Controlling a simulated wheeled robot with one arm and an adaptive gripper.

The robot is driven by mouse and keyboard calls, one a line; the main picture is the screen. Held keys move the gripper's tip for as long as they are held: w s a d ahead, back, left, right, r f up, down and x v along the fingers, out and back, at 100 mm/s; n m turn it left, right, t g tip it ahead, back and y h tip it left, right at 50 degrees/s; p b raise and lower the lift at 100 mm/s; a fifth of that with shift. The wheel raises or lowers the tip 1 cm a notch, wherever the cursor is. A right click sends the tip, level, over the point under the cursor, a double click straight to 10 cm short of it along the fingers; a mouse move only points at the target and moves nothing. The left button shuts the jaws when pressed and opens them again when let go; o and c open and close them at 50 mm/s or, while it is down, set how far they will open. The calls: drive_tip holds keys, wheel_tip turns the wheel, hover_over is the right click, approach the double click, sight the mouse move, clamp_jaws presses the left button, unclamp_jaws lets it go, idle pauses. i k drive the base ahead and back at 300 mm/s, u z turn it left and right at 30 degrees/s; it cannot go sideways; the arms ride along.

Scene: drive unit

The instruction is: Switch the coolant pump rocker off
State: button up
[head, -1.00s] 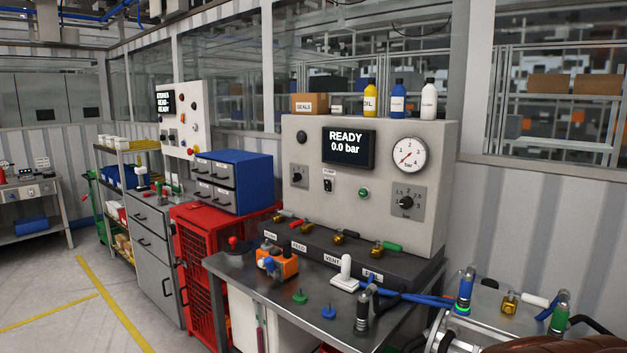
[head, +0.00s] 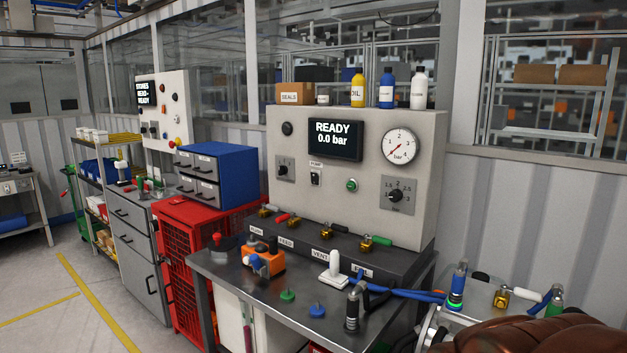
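A small rocker switch (head: 316,179) sits on the grey front panel (head: 357,230) under a label that seems to read PUMP. The rocker is dark with a pale part, and it is too small to tell which side is pressed. A display (head: 335,140) above it reads READY, 0.0 bar. A green button (head: 351,185) is to its right and a dark rotary knob (head: 284,169) to its left. My gripper is not in view. A brown rounded shape fills the lower right corner, and I cannot tell what it is.
The metal bench (head: 235,273) in front of the panel holds an orange block (head: 263,258), a white upright handle (head: 334,265) and a dark connector (head: 353,309). Several brass valves line the black ledge. A red cage (head: 180,260) and blue drawers (head: 235,170) stand left. Open floor lies far left.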

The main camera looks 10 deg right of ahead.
sight(315, 178)
drive_tip(key=u, duration=0.65)
drive_tip(key=i, duration=1.1)
drive_tip(key=u, duration=0.3)
